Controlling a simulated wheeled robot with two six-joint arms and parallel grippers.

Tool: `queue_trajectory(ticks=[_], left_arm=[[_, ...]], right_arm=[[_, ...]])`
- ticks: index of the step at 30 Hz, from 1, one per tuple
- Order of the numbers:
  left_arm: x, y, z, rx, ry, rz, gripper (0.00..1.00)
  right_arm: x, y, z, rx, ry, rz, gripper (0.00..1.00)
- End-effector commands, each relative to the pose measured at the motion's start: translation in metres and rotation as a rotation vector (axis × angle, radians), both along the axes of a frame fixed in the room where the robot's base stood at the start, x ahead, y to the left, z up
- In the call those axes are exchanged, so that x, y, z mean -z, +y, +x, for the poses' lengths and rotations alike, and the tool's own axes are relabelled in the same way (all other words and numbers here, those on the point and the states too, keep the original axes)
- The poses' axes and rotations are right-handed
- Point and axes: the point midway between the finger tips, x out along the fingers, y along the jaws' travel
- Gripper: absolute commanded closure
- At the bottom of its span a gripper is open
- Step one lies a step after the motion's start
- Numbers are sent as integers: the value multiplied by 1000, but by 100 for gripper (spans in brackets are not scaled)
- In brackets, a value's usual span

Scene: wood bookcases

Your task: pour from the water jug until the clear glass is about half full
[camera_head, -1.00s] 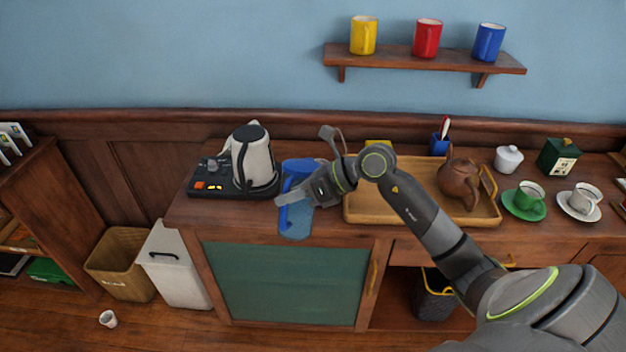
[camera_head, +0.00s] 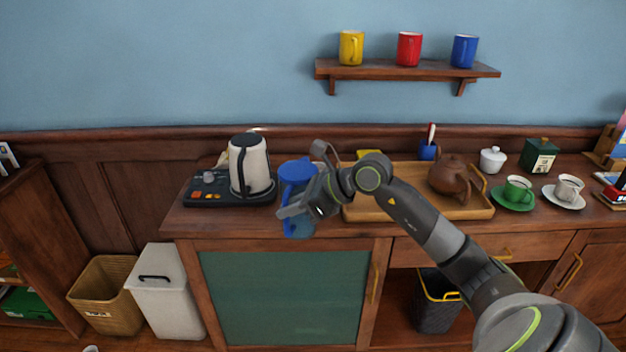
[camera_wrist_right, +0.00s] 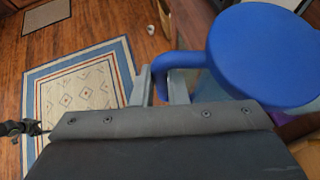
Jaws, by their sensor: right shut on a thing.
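The water jug (camera_head: 297,175) has a blue lid and handle and a see-through bluish body. It is near the counter's front edge, right of the kettle. My right gripper (camera_head: 300,205) is shut on its handle and partly covers it. In the right wrist view the round blue lid (camera_wrist_right: 262,55) is at upper right, with the handle between the fingers of the right gripper (camera_wrist_right: 162,85). The jug looks about upright; I cannot tell whether it touches the counter. I cannot make out the clear glass. A dark jointed part at the wrist view's left edge may be my left gripper (camera_wrist_right: 20,128).
An electric kettle (camera_head: 250,165) stands on its dark base left of the jug. A wooden tray (camera_head: 412,205) with a brown teapot (camera_head: 452,175) is on the right. Farther right are a green cup (camera_head: 518,188) and a white cup (camera_head: 568,187) on saucers.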

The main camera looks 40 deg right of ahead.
Motion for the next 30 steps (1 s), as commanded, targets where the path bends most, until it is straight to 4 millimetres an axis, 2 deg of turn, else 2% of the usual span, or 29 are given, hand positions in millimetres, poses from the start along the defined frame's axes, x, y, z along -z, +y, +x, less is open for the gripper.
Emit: queue_trajectory(ticks=[3,8,21,30], left_arm=[[6,1,0,0,-1,1,23],[3,1,1,0,-1,1,23],[-22,0,1,0,-2,0,23],[-21,0,1,0,-2,0,23]], right_arm=[[1,-2,2,-2,-17,-14,100],[-5,-4,2,-2,-23,-21,100],[-50,-4,2,-2,-23,-21,100],[-48,-3,1,-3,-21,-21,100]])
